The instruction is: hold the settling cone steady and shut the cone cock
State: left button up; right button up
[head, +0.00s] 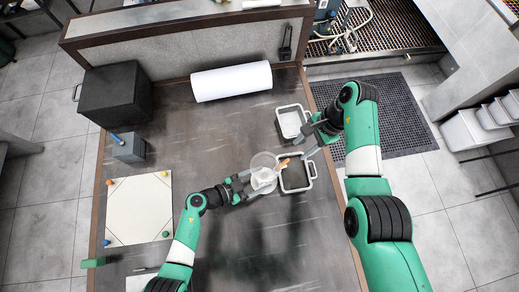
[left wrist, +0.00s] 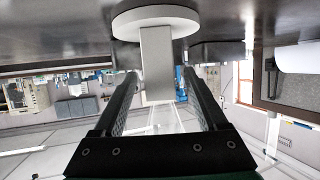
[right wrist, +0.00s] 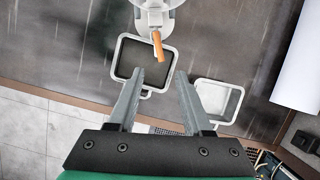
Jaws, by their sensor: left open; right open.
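The settling cone (head: 262,160) is a clear funnel on a white stand near the middle of the table. Its cone cock has an orange handle (head: 283,163), which also shows in the right wrist view (right wrist: 158,45), jutting towards the trays. My left gripper (head: 247,184) is open at the stand's left side. In the left wrist view the stand's white post (left wrist: 157,65) appears between the open fingers; I cannot tell whether they touch it. My right gripper (head: 309,143) is open and empty, right of the cock and apart from it. The cone's outlet is unclear.
A dark-floored tray with a white rim (head: 310,169) lies beside the cone, under the handle's side. A white tray (head: 281,110) is behind it. A paper roll (head: 231,82), a dark box (head: 112,95) and a white sheet (head: 138,210) stand clear. The front middle table is free.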

pick_arm(q)
grip_shut()
pick_arm(e)
jog(key=c, duration=0.7)
grip_shut()
pick_arm(q)
jog(key=shift+w, duration=0.1)
pick_arm(e)
jog(key=w+a+r+m+t+y, duration=0.3)
jog(key=w+a+r+m+t, duration=0.1)
jog(key=w, duration=0.1)
jog(key=s+d+f+m+t+y, duration=0.1)
jog(key=s+d+f+m+t, duration=0.2)
jog(key=s, duration=0.6)
jog(key=s+d+f+m+t, duration=0.3)
jog(key=s+d+f+m, duration=0.2)
jog(key=s+d+m, duration=0.2)
jog(key=s+d, duration=0.1)
jog(key=s, duration=0.1)
jog(key=shift+s+d+f+m+t+y, duration=0.2)
jog(key=shift+s+d+m+t+y, duration=0.1)
jog(key=shift+s+m+y, duration=0.1)
